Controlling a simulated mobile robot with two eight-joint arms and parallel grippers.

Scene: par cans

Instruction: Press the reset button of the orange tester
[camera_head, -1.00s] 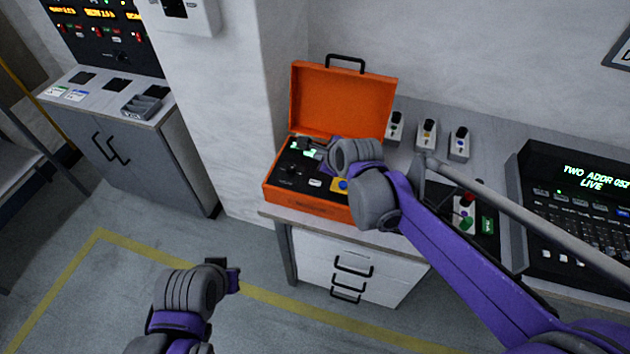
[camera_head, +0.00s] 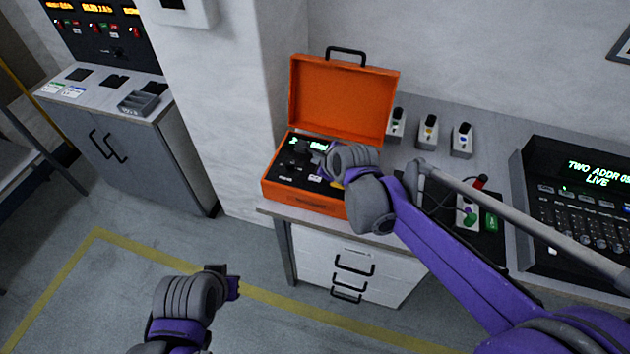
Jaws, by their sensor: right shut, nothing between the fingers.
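The orange tester (camera_head: 310,203) is an open case on the grey-topped bench, its lid (camera_head: 340,97) raised at the back. Its black panel (camera_head: 290,172) shows small green-lit displays, dark knobs and white labels. A yellow patch (camera_head: 337,184) at the panel's right is mostly covered by my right wrist. I cannot make out which control is the reset button. My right gripper (camera_head: 304,149) is shut and empty over the rear middle of the panel; contact cannot be told. My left gripper (camera_head: 229,282) is low over the floor, away from the tester, its jaw opening unclear.
Several small switch boxes (camera_head: 428,132) stand behind and right of the tester. Floor to the left is open.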

